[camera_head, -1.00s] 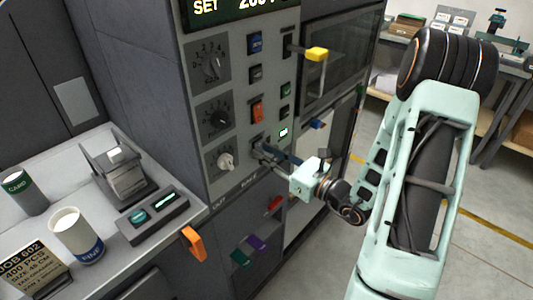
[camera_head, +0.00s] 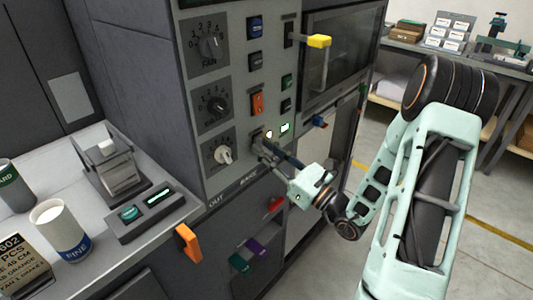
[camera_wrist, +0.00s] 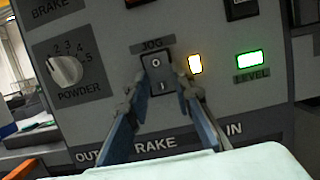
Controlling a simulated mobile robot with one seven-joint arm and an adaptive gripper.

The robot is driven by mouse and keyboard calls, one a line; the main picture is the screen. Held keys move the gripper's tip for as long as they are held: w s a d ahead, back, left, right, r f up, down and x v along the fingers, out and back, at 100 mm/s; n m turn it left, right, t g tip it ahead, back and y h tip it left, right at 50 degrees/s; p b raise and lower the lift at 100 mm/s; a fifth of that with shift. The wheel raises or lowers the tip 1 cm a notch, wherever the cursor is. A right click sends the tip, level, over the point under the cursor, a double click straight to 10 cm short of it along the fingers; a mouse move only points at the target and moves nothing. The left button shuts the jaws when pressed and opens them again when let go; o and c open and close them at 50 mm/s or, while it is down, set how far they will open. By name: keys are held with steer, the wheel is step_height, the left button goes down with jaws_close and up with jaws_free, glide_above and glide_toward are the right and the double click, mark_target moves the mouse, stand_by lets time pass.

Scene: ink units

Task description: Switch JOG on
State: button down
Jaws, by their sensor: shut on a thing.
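The JOG switch (camera_wrist: 157,74) is a black rocker marked O at the top and I at the bottom, under a JOG label. In the head view the switch (camera_head: 257,138) is partly covered by my fingers. My gripper (camera_wrist: 157,92) has a blue-grey finger on either side of the switch's lower part and is shut on it. In the head view my gripper (camera_head: 264,146) reaches the panel from the right. A small amber lamp (camera_wrist: 195,64) right of the switch is lit; it also shows in the head view (camera_head: 269,134).
A green LEVEL light (camera_wrist: 250,60) glows further right. The POWDER knob (camera_wrist: 66,71) is to the left. Above are an orange switch (camera_head: 257,103) and a yellow-ended handle (camera_head: 319,41) that sticks out. A counter with cups (camera_head: 60,230) stands at the left.

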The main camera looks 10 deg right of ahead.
steer(key=c, duration=1.7)
jaws_free()
steer(key=v, duration=1.2)
